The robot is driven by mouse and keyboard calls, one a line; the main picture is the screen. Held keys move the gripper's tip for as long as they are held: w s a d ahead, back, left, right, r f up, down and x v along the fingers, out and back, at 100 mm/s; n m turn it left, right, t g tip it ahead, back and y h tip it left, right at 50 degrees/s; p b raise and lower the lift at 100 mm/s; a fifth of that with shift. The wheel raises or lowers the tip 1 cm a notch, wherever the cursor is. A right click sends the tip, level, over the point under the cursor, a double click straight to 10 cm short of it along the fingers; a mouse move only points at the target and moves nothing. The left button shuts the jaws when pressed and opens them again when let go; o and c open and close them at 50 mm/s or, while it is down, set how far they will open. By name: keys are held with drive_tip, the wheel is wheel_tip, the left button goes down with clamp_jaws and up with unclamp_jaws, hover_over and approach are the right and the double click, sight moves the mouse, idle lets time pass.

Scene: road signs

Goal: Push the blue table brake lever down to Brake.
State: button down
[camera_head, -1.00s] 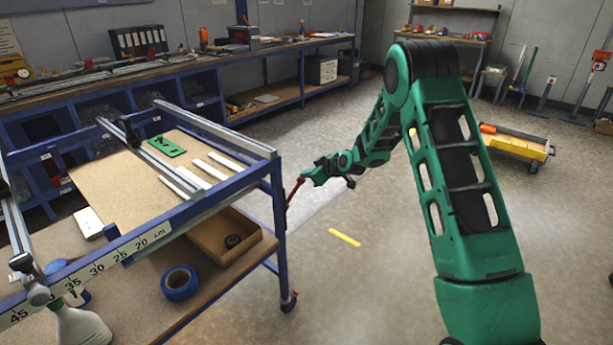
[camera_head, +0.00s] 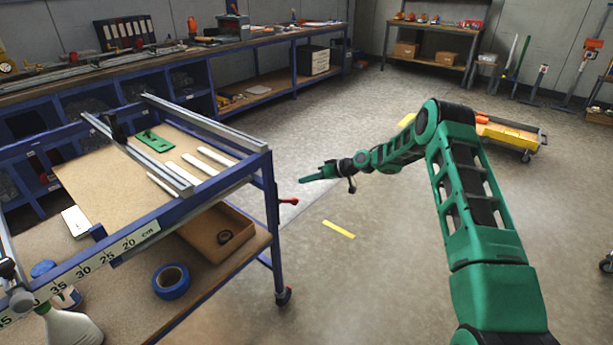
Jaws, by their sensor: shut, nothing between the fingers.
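The blue-framed table (camera_head: 200,205) stands at the left with a board top. Its small red brake lever (camera_head: 289,201) juts out to the right from the near right leg and lies close to level in the picture. Any brake marking is too small to read. My gripper (camera_head: 304,179) is shut and empty, a little above and to the right of the lever, pointing left. A gap shows between my fingertips and the lever in the picture.
A green piece (camera_head: 154,141) and pale strips lie on the table top. The lower shelf holds a cardboard tray (camera_head: 212,240) and blue tape (camera_head: 171,281). A spray bottle (camera_head: 70,325) stands near left. Floor right of the table is clear around a yellow strip (camera_head: 338,229).

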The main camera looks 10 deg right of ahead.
wheel_tip(320, 180, down, 8)
drive_tip(key=m+g+y, duration=0.1)
drive_tip(key=m+y, duration=0.1)
drive_tip(key=shift+s+a+m+y, duration=0.15)
drive_tip(key=shift+a+m+y, duration=0.05)
drive_tip(key=shift+m+y, duration=0.2)
drive_tip(key=shift+s+a+f, duration=0.1)
drive_tip(key=shift+s+a, duration=0.05)
idle(0.4)
drive_tip(key=d+r, duration=0.5)
drive_tip(key=d, duration=0.7)
drive_tip(key=shift+s+d+r, duration=0.3)
drive_tip(key=shift+s+r, duration=0.05)
drive_tip(key=shift+s, duration=0.05)
drive_tip(key=shift+r, duration=0.1)
